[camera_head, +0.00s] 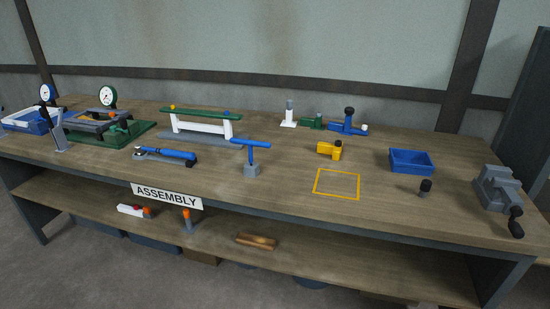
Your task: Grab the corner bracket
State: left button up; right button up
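I cannot pick out a corner bracket with certainty. A grey upright piece on a flat foot (60,144) stands near the front left of the workbench (290,195). A yellow block with a black knob (326,150) sits right of the middle. A blue bracket-like piece with a black knob (345,128) stands at the back, beside a small green piece (312,124) and a white post on a base (288,122). Neither of my grippers is in view.
A blue bin (411,167), a small black-topped piece (425,188) and a grey vise (492,188) are at right. A yellow outlined square (338,197) is empty. Gauges and a blue tray (22,125) crowd the left.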

aim_at(325, 149)
jog(key=u, duration=1.15)
jog(key=i, duration=0.9)
jog(key=z, duration=0.55)
